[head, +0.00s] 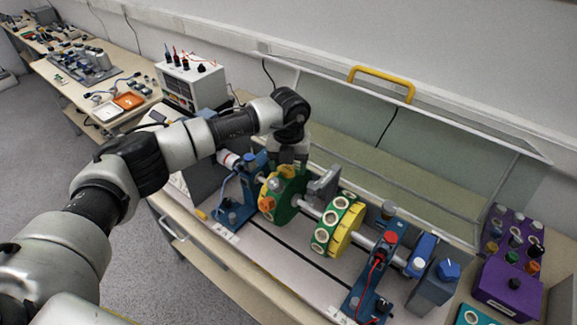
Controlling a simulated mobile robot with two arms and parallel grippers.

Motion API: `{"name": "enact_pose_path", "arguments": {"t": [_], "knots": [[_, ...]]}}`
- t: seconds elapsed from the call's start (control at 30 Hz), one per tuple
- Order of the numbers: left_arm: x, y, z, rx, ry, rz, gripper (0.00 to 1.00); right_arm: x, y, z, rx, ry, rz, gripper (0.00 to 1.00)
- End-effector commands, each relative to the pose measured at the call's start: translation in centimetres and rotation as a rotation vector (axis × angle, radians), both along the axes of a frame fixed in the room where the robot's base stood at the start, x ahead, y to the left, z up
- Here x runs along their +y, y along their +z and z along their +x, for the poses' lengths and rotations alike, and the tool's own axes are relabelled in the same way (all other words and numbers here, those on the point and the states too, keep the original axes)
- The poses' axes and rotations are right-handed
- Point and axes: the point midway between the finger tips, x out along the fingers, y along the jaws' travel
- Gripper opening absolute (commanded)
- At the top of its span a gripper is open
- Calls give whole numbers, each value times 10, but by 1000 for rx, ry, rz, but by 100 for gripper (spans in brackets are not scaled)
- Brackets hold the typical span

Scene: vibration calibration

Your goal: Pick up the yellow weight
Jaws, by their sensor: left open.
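A small yellow piece (283,170) shows at the top of the left disc (287,202), just under my left gripper. It looks like the yellow weight, but it is too small and partly covered to tell for sure. The disc has a green rim and a yellow face, with an orange weight (267,204) and a grey knob on it. My left gripper (287,161) points down over the top of this disc and is open. I cannot tell whether its fingers touch the yellow piece. My right gripper is out of view.
A second green and yellow disc (338,226) sits on the same shaft. Blue stands (374,280) hold the shaft. A raised clear cover with a yellow handle (382,78) stands behind. A purple rack (508,285) with several weights is at right.

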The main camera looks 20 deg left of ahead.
Motion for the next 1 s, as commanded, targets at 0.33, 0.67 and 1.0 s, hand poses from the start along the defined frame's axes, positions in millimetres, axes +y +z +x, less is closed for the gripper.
{"name": "enact_pose_path", "arguments": {"t": [0.33, 0.67, 1.0], "knots": [[0, -2, 0, -2, -1, -1, 46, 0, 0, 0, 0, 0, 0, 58], [0, -1, 0, -2, -1, -1, 10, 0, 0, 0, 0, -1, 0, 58], [0, 3, 1, -3, -1, -1, 10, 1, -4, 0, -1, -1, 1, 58]]}}
